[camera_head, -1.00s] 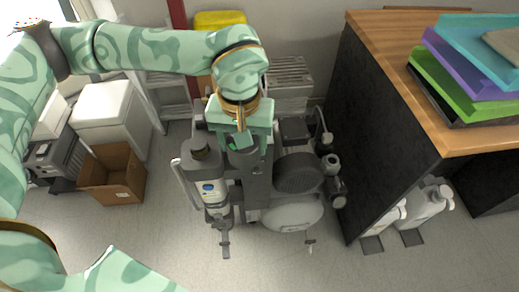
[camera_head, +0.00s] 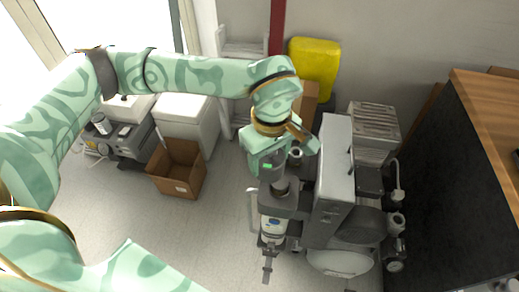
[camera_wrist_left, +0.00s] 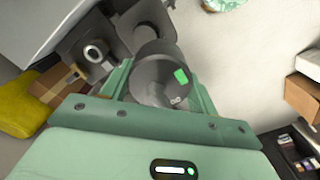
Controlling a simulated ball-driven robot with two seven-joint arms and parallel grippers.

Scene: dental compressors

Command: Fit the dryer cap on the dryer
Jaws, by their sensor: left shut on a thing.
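My left gripper (camera_head: 270,150) is shut on the dryer cap, a dark grey cylinder with a green patch. The cap shows below the fingers in the head view (camera_head: 273,170) and between them in the left wrist view (camera_wrist_left: 160,78). The dryer (camera_head: 281,187) is a grey column at the left side of the compressor, with a pale labelled canister (camera_head: 272,228) below. In the head view the cap is close above the dryer top and overlaps it. I cannot tell whether they touch. My right gripper is not in view.
A tall box with a pale top (camera_head: 336,155) stands close right of my left gripper. The round compressor tank (camera_head: 340,262) lies below it. An open cardboard box (camera_head: 177,170) and white bin (camera_head: 188,125) stand left. The floor between is clear.

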